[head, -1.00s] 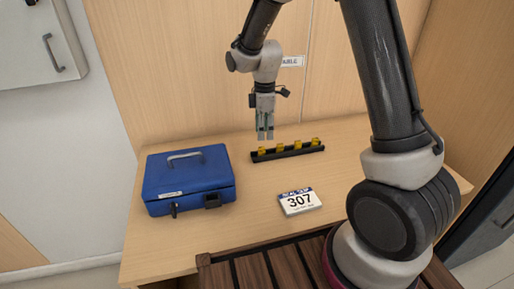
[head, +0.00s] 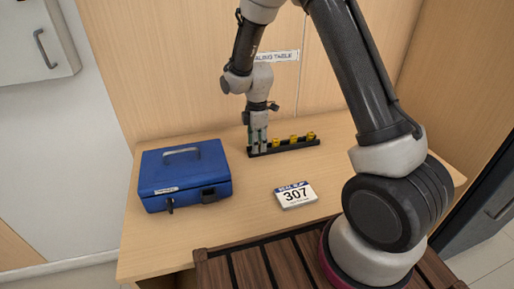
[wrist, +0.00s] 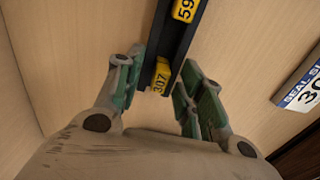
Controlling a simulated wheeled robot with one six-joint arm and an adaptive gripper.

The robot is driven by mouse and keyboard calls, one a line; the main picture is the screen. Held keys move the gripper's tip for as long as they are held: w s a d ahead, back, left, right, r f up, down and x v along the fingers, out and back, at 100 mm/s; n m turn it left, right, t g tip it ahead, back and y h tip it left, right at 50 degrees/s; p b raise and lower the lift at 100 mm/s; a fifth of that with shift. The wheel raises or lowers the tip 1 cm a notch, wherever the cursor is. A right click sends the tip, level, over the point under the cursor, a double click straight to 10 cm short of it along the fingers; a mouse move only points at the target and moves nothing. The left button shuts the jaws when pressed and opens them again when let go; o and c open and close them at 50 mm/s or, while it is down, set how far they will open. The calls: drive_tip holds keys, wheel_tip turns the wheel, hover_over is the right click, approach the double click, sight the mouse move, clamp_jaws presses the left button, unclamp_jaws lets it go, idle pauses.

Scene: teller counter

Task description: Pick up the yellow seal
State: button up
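Several yellow seals stand in a row in a black rack (head: 285,148) on the counter. In the wrist view a yellow seal marked 307 (wrist: 161,77) sits in the rack's near end. Another, its number starting 59 (wrist: 185,9), is further along. In the head view my gripper (head: 257,150) points down at the rack's left end and hides the seal there. The wrist view shows my gripper (wrist: 160,82) open, with one finger on each side of seal 307 and gaps between. A slip reading 307 (head: 295,195) lies in front of the rack.
A blue cash box (head: 185,175) with a handle stands on the counter to the left of the rack. A wood panel with a label (head: 276,56) rises behind. The counter between the box and the slip is clear.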

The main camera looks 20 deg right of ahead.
drive_tip(key=c, duration=0.8)
drive_tip(key=shift+r, duration=0.1)
